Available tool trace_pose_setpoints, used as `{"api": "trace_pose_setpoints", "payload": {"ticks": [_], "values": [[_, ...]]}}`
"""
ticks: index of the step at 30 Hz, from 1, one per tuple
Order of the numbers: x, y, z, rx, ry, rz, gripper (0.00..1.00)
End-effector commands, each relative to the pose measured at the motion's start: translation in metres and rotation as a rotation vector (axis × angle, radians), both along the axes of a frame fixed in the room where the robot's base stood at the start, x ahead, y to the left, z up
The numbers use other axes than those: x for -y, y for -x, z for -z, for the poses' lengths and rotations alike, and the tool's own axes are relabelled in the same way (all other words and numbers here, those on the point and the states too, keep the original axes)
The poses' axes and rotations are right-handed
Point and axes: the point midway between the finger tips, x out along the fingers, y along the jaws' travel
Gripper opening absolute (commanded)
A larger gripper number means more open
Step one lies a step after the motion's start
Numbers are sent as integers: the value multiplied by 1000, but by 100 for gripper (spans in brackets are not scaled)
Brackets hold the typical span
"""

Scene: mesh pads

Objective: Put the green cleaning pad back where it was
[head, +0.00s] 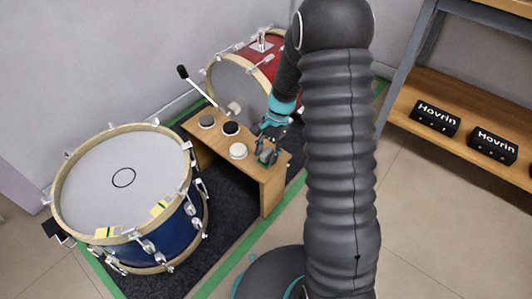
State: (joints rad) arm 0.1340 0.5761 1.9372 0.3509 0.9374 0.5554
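My gripper (268,153) is at the right part of a small wooden bench (272,191), pointing down, its fingers close to the bench top. A small dark green patch, perhaps the green cleaning pad (265,158), shows between and behind the fingers. It is too small to tell whether the fingers grip it or whether it touches the bench. Three round pads lie on the bench to the left: a grey-brown one (207,121), a black one (230,128) and a cream one (238,151).
A blue bass drum (123,181) stands left of the bench and a red drum (240,75) behind it. A beater (196,85) rises behind the bench. A dark mat (232,208) lies below. A shelf (455,139) with black boxes (435,118) stands at right.

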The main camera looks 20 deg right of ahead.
Motion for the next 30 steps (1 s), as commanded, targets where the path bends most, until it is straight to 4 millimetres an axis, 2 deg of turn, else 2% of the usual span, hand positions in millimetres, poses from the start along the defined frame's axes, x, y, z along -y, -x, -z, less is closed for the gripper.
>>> {"api": "trace_pose_setpoints", "payload": {"ticks": [7, 11, 24, 30], "values": [[0, 0, -1, 0, 0, 0, 51], [2, -2, -10, 1, -1, 0, 51], [27, -21, -86, 2, 0, 1, 51], [35, -26, -108, 1, 0, 0, 51]]}}
